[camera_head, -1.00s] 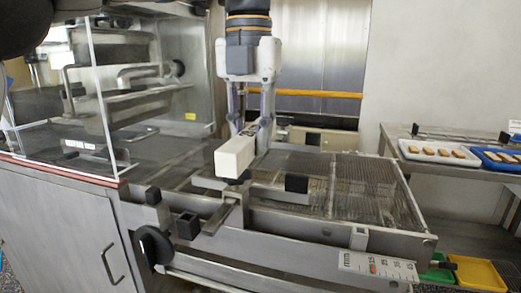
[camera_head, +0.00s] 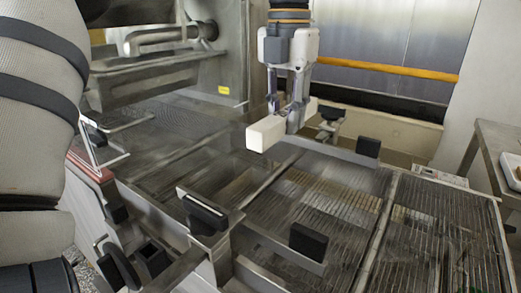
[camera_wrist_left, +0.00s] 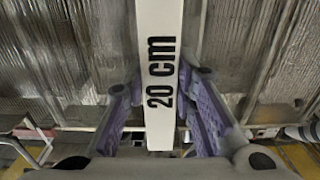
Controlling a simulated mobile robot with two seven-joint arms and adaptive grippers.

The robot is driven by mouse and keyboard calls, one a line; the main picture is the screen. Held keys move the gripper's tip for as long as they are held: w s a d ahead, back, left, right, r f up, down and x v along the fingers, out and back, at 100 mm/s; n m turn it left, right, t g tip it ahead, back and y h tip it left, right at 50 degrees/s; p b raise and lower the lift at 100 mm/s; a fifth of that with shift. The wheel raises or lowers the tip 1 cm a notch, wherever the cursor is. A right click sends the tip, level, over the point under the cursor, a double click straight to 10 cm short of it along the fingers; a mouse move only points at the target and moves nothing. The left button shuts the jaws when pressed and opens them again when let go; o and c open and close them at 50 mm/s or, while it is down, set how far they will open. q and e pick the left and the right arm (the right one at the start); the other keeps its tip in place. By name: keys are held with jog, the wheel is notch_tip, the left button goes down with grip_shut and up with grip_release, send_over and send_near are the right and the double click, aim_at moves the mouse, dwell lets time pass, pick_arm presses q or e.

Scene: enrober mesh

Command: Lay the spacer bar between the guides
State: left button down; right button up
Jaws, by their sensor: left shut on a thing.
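The spacer bar is a white block (camera_head: 266,132) held above the wire mesh; it shows end-on in the head view. In the left wrist view the bar (camera_wrist_left: 162,25) runs lengthwise between the purple finger pads and reads "20 cm". My left gripper (camera_head: 287,112) points down and is shut on it. The near guide (camera_head: 275,246) is a metal rail with a black block. The far guide (camera_head: 335,155) is a similar rail with a black block, behind and right of the bar. The fingers hide part of the bar. My right gripper is not in view.
The mesh belt (camera_head: 330,205) lies open between the rails. A black-ended clamp (camera_head: 205,213) and a black square socket (camera_head: 152,259) stand at the near edge. Machine housing (camera_head: 150,75) rises at the left back. A side table (camera_head: 497,150) stands at the right.

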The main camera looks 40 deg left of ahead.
aim_at(262, 167)
pick_arm(q)
jog(key=a+f, duration=0.1)
jog(key=f, duration=0.1)
jog(key=a+f, duration=0.2)
jog(key=f, duration=0.1)
jog(key=s+a+f, duration=0.1)
jog(key=f, duration=0.2)
jog(key=shift+a+f, duration=0.1)
jog(key=shift+a, duration=0.1)
jog(key=shift+f, duration=0.35)
jog(key=c, duration=1.3)
grip_release()
jog(key=shift+f, duration=0.1)
notch_tip(262, 167, up, 12)
jog(key=shift+r, duration=0.15)
